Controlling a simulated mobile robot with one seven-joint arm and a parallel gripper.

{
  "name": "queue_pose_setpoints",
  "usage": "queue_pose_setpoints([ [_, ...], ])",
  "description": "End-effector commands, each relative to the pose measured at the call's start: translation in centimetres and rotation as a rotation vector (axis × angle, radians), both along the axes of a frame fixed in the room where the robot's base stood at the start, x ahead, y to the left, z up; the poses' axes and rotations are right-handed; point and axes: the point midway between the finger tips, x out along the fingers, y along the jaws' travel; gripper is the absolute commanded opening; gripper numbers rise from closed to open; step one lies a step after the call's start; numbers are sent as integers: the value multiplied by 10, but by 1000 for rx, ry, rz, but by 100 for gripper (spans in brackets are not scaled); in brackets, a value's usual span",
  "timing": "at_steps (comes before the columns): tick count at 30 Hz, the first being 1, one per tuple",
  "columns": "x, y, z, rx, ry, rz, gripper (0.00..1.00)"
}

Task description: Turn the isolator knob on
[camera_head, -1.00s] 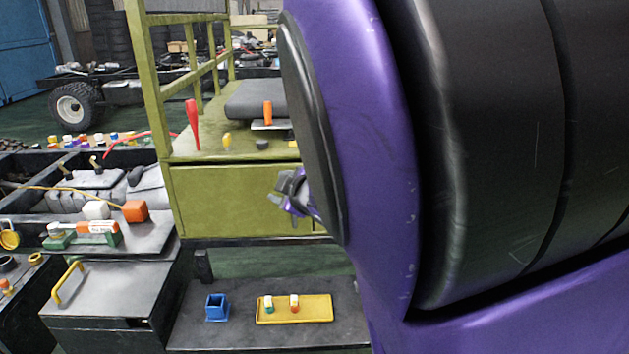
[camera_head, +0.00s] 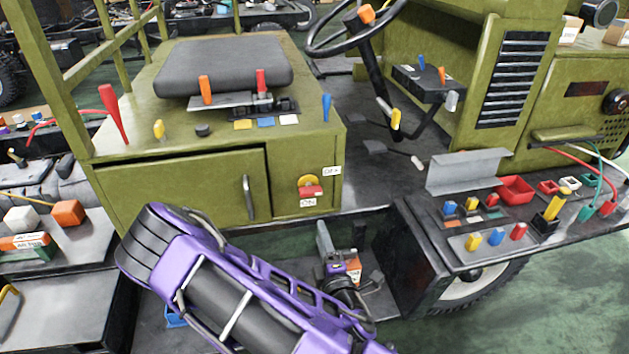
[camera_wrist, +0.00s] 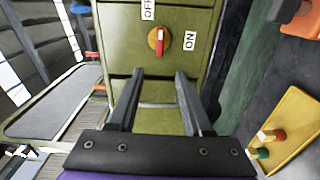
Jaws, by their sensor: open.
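The isolator knob (camera_head: 310,189) is a red handle on a yellow round base, on the front of the green cabinet. In the wrist view the knob (camera_wrist: 160,40) is straight ahead, its red handle upright in the picture and lined up roughly toward the OFF label (camera_wrist: 148,10). The ON label (camera_wrist: 190,40) is at its right there, and below the knob in the head view. My gripper (camera_wrist: 160,75) is open and empty, with the knob beyond its fingertips and apart from them. In the head view my gripper (camera_head: 340,242) is low, below and right of the knob.
A cabinet door handle (camera_head: 249,197) sticks out left of the knob. A blue-handled lever (camera_head: 327,107) stands above it. A shelf with coloured parts and a red tray (camera_head: 516,189) is at the right. A yellow tray (camera_wrist: 290,130) lies lower right in the wrist view.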

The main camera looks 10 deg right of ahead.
Motion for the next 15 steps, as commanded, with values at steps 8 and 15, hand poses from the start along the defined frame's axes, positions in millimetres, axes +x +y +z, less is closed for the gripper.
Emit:
queue_pose_setpoints([
  [8,3,-6,-6,-38,-17,-7,50],
  [15,29,-5,-9,-37,-18,-4,50],
])
